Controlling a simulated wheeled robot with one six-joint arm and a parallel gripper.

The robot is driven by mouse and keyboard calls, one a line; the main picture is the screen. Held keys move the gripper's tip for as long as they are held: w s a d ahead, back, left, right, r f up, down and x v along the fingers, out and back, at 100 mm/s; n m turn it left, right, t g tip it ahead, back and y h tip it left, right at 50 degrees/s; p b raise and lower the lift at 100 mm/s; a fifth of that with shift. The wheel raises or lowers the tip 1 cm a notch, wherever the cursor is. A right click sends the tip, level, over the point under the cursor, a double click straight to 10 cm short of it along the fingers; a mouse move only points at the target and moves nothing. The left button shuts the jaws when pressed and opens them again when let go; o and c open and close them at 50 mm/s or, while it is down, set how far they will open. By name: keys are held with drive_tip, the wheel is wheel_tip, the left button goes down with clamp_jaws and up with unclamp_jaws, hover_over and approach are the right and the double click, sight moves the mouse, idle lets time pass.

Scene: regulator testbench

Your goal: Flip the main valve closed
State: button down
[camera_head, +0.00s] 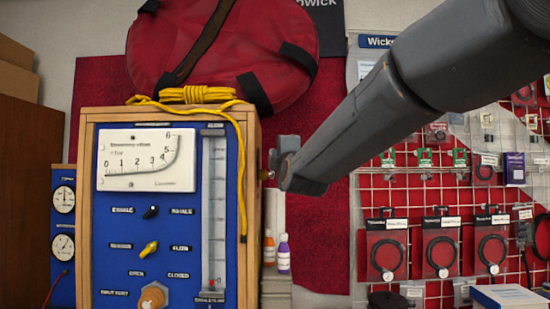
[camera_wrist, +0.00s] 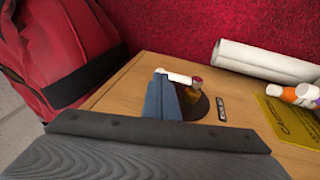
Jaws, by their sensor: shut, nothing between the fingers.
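The main valve (camera_wrist: 197,88) is on the wooden side of the testbench (camera_wrist: 120,90) in the wrist view. It has a brass body with a red cap on a dark round plate, and a white lever (camera_wrist: 178,77) pointing left. My gripper (camera_wrist: 163,98) is shut and empty just in front of the valve, covering part of it. I cannot tell whether it touches the lever. In the head view my gripper (camera_head: 283,150) is beside the cabinet's right side, where a small brass part (camera_head: 265,174) shows.
A small black label (camera_wrist: 221,108) sits right of the valve. Hanging goods (camera_head: 440,245) fill the right wall.

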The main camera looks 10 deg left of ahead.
drive_tip(key=r+b+v, duration=0.2)
drive_tip(key=b+v, duration=0.1)
drive_tip(key=v, duration=0.8)
drive_tip(key=shift+s+r, duration=0.25)
drive_tip(key=shift+s, duration=0.4)
drive_tip(key=shift+f, duration=0.1)
